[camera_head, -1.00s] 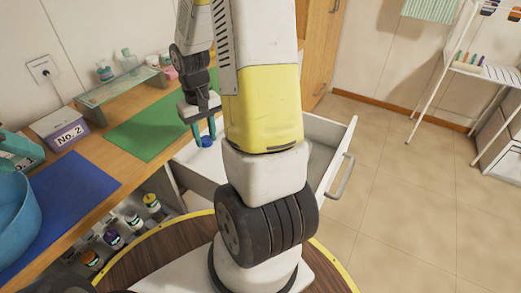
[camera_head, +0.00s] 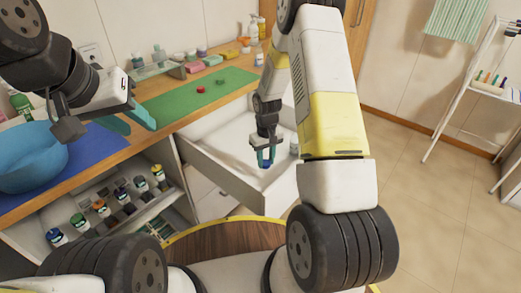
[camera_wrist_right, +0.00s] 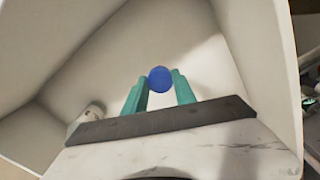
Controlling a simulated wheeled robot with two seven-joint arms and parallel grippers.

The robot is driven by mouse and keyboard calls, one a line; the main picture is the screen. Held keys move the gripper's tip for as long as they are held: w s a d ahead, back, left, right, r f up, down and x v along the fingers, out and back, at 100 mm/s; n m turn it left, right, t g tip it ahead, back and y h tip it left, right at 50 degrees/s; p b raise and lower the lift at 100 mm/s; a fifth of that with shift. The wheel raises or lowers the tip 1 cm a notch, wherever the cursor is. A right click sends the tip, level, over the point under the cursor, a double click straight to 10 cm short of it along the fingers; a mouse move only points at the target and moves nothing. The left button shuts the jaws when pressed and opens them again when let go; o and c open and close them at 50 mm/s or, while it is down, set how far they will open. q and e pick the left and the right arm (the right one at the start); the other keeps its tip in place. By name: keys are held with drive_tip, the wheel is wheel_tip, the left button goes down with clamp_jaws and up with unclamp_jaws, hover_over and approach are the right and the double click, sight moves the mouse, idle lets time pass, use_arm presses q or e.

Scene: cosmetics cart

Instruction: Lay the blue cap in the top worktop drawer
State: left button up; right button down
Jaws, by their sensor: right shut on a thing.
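The blue cap (camera_head: 266,165) is between the teal fingertips of my right gripper (camera_head: 265,157), which is shut on it. The right wrist view also shows the cap (camera_wrist_right: 161,79) between the fingers. The gripper points down within the outline of the pulled-out white drawer (camera_head: 222,180); the drawer's pale inside (camera_wrist_right: 100,65) surrounds the cap in the wrist view. I cannot tell whether the cap touches the drawer floor. My left gripper (camera_head: 130,118) is open and empty, above the worktop's front edge at the left.
A blue bowl (camera_head: 30,158) stands on the worktop at left. Small red items lie on the green mat (camera_head: 180,104). Several bottles stand on a lower shelf (camera_head: 150,205).

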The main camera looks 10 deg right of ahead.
sight(265, 179)
drive_tip(key=shift+f, duration=3.5)
drive_tip(key=shift+f, duration=0.15)
drive_tip(key=c, duration=1)
unclamp_jaws()
